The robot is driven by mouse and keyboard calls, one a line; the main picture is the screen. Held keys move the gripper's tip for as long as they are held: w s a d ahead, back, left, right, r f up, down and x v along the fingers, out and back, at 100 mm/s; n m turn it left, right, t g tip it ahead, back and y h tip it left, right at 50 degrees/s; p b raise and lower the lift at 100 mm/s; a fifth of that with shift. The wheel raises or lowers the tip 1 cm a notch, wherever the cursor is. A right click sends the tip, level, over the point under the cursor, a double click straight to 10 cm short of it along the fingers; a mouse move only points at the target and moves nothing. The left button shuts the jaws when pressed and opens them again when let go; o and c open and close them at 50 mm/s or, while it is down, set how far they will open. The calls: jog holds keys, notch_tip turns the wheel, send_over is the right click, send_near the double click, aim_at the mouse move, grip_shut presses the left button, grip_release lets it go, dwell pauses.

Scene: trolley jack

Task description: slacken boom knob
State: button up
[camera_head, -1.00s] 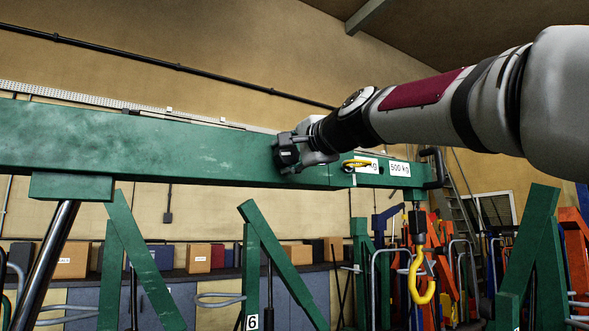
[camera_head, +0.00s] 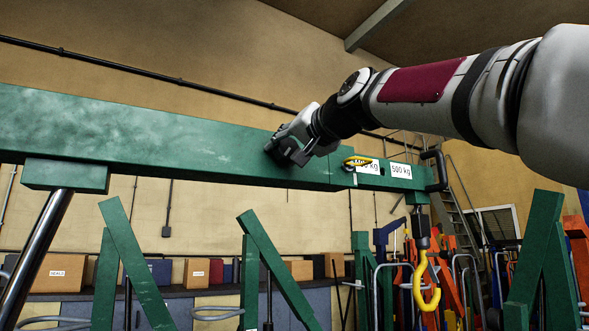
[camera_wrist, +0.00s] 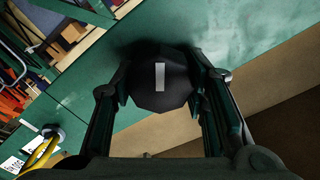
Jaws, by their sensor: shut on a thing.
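The boom knob (camera_wrist: 160,80) is a dark, faceted knob with a pale bar mark on its face, set against the green boom (camera_head: 120,135). In the wrist view my gripper (camera_wrist: 160,88) has one finger on each side of the knob and is shut on it. In the head view my gripper (camera_head: 288,152) is at the boom's side face, left of the yellow-handled pin (camera_head: 356,161), and it hides the knob there. The pale mark on the knob stands nearly upright in the wrist view.
The crane hook (camera_head: 426,285) hangs from the boom's right end, by the 500 kg label (camera_head: 401,171). Green frame legs (camera_head: 270,265) stand below the boom. Boxes (camera_head: 195,272) line a shelf behind. Space above the boom is clear, apart from my arm.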

jog(key=shift+f+n, duration=0.15)
jog(key=shift+n, duration=0.35)
jog(key=o, duration=1.1)
jog(key=shift+o, duration=0.2)
jog(key=shift+s+d, duration=0.15)
jog(key=shift+s, duration=0.1)
jog(key=v, duration=1.1)
jog(key=shift+s+d, duration=0.1)
